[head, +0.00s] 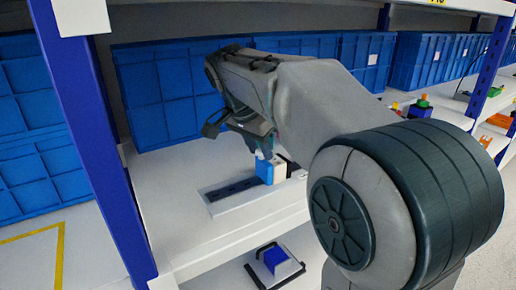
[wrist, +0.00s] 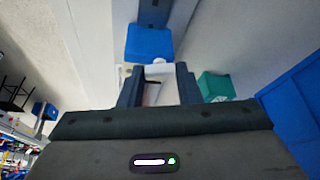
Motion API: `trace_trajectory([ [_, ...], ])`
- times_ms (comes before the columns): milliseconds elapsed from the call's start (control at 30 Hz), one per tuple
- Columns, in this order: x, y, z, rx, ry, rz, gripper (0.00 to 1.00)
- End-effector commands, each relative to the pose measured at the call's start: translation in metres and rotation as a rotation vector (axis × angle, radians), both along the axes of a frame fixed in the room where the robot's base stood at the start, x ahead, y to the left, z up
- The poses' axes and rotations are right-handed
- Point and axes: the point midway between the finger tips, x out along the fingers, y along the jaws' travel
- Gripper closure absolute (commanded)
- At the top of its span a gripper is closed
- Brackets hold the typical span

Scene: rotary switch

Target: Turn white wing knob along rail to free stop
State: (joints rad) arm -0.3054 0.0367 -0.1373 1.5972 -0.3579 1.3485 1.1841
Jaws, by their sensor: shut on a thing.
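The white wing knob (wrist: 158,72) shows in the wrist view between the two fingers of my gripper (wrist: 158,88), which is shut on it. Just beyond it is a blue block (wrist: 150,43), and a dark slotted rail (wrist: 153,12) runs away from the block. In the head view my gripper (head: 262,150) points down at the blue block (head: 265,172), which stands at the right part of the white base plate (head: 225,207) with the dark rail (head: 232,189). The knob is hidden there behind my gripper and arm. Its exact turn angle cannot be told.
Blue bins (head: 160,95) stand along the back of the shelf. A blue upright post (head: 95,140) is at the left. Another blue switch (head: 275,260) sits on the shelf below. A green block (wrist: 215,86) is right of the fingers in the wrist view. The shelf left of the plate is clear.

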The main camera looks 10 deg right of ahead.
Motion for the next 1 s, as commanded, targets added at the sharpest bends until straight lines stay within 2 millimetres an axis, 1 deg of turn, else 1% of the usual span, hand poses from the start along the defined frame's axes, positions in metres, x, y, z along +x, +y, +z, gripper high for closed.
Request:
trace_trajectory([
  [1000, -0.0035, -0.0074, 0.0018, 0.001, -0.003, 0.952, 0.92],
])
